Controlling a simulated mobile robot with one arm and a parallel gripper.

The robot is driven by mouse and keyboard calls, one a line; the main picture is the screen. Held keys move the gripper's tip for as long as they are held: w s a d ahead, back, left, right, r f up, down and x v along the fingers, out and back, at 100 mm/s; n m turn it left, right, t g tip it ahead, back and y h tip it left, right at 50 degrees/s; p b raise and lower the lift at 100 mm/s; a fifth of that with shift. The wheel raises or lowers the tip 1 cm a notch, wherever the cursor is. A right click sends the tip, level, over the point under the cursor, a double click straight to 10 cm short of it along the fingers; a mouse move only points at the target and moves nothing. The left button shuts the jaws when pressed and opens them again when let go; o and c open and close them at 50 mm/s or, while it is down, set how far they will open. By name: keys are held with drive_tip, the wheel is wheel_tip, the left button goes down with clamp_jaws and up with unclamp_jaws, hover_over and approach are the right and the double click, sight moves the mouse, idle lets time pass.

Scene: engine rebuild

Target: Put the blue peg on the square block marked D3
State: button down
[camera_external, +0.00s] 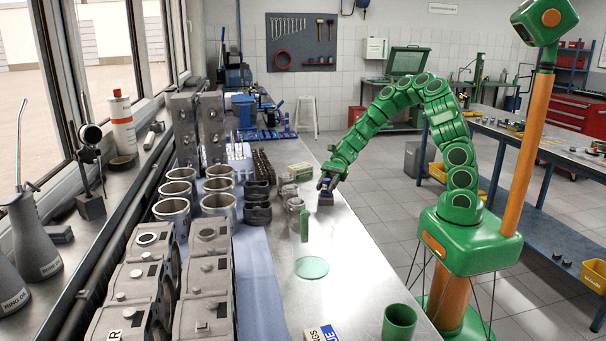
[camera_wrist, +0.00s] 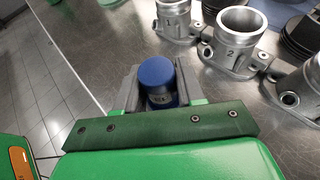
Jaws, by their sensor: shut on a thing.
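My gripper (camera_external: 327,184) is low over the right edge of the long metal bench. I cannot make out a square block marked D3 in either view.
Metal cylinders marked 1 (camera_wrist: 173,18) and 2 (camera_wrist: 232,42) stand close to the right of my gripper. A green upright piece (camera_external: 304,226), a pale green disc (camera_external: 311,267) and a green cup (camera_external: 399,322) are nearer the camera. Engine blocks crowd the bench's left.

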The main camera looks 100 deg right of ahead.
drive_tip(key=c, duration=0.7)
unclamp_jaws()
drive_tip(key=shift+f, duration=0.1)
